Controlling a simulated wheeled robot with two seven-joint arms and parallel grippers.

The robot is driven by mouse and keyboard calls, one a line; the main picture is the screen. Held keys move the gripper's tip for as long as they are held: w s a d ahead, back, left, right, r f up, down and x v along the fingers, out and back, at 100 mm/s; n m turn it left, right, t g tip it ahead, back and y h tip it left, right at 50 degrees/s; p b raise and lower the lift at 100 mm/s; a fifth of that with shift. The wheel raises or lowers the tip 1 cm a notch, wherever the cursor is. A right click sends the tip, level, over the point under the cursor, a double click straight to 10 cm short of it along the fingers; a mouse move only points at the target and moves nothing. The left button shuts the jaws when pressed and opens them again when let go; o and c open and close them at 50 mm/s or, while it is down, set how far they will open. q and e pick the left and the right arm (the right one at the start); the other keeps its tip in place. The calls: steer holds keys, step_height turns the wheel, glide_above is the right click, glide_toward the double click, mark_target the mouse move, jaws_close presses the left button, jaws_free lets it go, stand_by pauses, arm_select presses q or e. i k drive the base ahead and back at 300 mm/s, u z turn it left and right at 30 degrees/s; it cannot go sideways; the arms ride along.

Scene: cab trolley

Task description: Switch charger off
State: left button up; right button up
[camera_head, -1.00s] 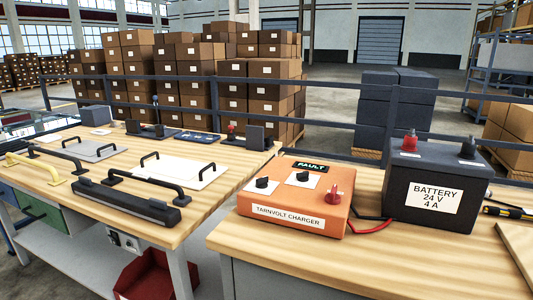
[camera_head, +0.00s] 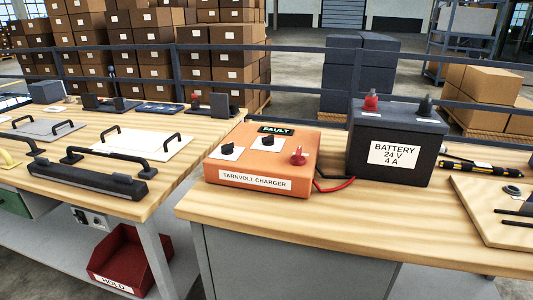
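The orange charger (camera_head: 262,160), labelled TARNVOLT CHARGER, sits on the wooden bench top at the centre. A small dark display on its back edge reads FAULT (camera_head: 276,130). Two black knobs on white plates are on its top, one at the left (camera_head: 228,149) and one farther back (camera_head: 267,141). A red knob (camera_head: 298,155) is at its right side. Which positions the knobs point to is too small to tell. A red and a black cable run from the charger towards the battery (camera_head: 397,145), which is labelled 24 V 4 A. Neither gripper is in view.
A wooden board (camera_head: 490,205) with small parts and a black-and-yellow tool (camera_head: 465,165) lie at the right. The left bench (camera_head: 60,190) holds handles and plates. A red HOLD bin (camera_head: 118,262) is below. Bare bench top (camera_head: 350,225) lies before the charger.

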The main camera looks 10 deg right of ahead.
mark_target(298, 159)
steer(key=k, duration=0.65)
steer(key=u, duration=0.85)
steer(key=i, duration=1.5)
steer(key=z, duration=0.55)
